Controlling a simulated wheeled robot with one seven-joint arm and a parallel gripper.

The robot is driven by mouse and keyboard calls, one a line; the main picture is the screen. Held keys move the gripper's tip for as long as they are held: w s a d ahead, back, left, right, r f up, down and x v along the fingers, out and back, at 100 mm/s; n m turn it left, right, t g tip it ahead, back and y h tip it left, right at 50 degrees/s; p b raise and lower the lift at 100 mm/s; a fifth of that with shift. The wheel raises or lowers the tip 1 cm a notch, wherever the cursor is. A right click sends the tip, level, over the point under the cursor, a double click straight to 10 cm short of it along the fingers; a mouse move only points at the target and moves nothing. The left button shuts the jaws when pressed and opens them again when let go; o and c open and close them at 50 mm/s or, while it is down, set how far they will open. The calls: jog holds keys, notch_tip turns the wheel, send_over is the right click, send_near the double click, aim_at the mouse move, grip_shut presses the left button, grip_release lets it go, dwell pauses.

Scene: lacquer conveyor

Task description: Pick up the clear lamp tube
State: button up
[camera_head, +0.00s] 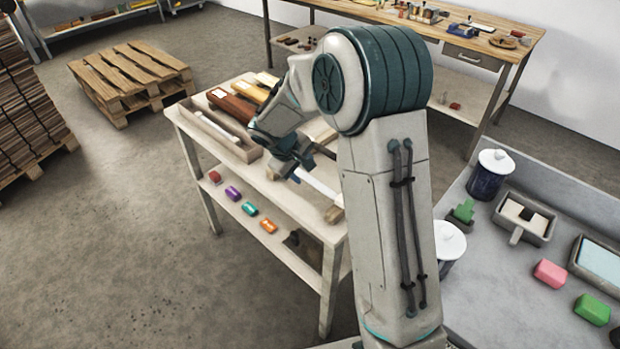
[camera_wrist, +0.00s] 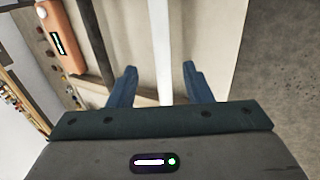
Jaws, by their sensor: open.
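A pale, whitish tube (camera_head: 317,186) lies on the light wooden bench, partly hidden by my gripper; I take it for the lamp tube, though it looks more white than clear. In the wrist view a straight white tube (camera_wrist: 160,40) runs up the picture between my fingers. My gripper (camera_head: 290,168) is over the bench's near side. The wrist view shows its two blue fingers apart (camera_wrist: 160,70), one on each side of the tube, with a gap to both. A second pale tube (camera_head: 224,128) lies in a long wooden tray (camera_head: 203,133) at the bench's left end.
A dark red block (camera_head: 231,105) and yellowish pieces (camera_head: 250,91) lie behind on the bench (camera_head: 300,222). Small wooden blocks (camera_head: 334,213) stand near the tube. Several coloured blocks sit on the lower shelf (camera_head: 285,250). A grey counter (camera_head: 500,295) with jars stands right.

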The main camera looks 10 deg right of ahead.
aim_at(307, 176)
jog(key=x, duration=0.4)
jog(key=shift+w+a+f, duration=0.1)
jog(key=shift+a, duration=0.05)
jog(key=shift+c, duration=0.4)
grip_shut()
